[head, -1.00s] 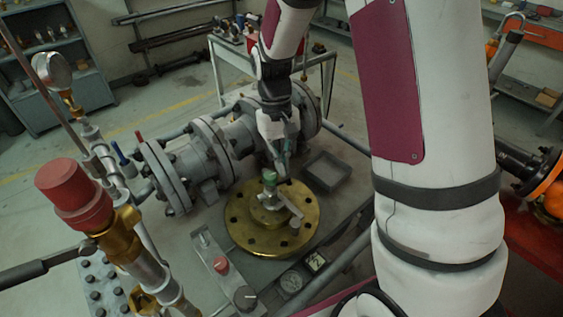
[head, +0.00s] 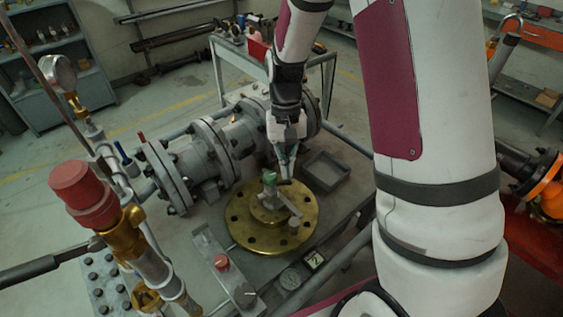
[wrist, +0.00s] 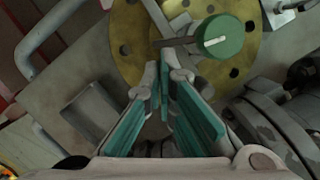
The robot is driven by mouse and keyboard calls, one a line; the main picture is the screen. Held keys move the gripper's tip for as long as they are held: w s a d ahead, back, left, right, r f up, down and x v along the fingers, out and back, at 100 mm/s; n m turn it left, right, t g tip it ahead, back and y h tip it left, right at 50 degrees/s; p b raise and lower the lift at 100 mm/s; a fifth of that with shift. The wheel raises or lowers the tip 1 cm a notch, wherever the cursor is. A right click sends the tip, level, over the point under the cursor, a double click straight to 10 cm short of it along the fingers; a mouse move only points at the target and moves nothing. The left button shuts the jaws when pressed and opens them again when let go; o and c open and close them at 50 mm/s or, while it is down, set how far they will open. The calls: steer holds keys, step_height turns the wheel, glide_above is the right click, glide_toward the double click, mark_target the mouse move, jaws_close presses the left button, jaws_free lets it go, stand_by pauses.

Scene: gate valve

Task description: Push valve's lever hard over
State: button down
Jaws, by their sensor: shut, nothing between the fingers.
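The valve has a round brass flange (head: 240,228) with a green-capped stem (head: 269,178) standing at its middle. In the wrist view the green cap (wrist: 222,37) is at the upper right. A dark narrow lever (wrist: 178,42) runs left from it, and a pale grey bar (wrist: 158,14) lies beyond. In the head view a grey bar (head: 285,203) slants to the lower right over the flange. My gripper (head: 286,179) points down just right of the cap. Its fingertips (wrist: 164,72) are together and empty, close by the dark lever; I cannot tell whether they touch it.
A flanged grey pipe (head: 238,139) lies behind and left of the valve. A shallow grey tray (head: 326,171) sits to the right. A red-capped brass fitting (head: 83,191) stands at front left.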

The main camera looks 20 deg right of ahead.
steer(key=s+m, duration=0.1)
steer(key=s+m+p, duration=0.1)
steer(key=m, duration=0.1)
steer(key=s+m+y+p, duration=0.1)
steer(key=m, duration=0.1)
steer(key=shift+d+t, duration=0.25)
steer(key=shift+t, duration=0.05)
steer(key=s+a+m+p, duration=0.1)
steer(key=m, duration=0.2)
steer(key=s+a+m+t+p, duration=0.1)
steer(key=s+m+p, duration=0.1)
steer(key=m, duration=0.2)
steer(key=s+m+t+y+p, duration=0.1)
steer(key=m, duration=0.3)
steer(key=shift+s+a, duration=0.2)
steer(key=shift+a, duration=0.2)
steer(key=shift+a+p, duration=0.15)
steer(key=shift+p, duration=0.2)
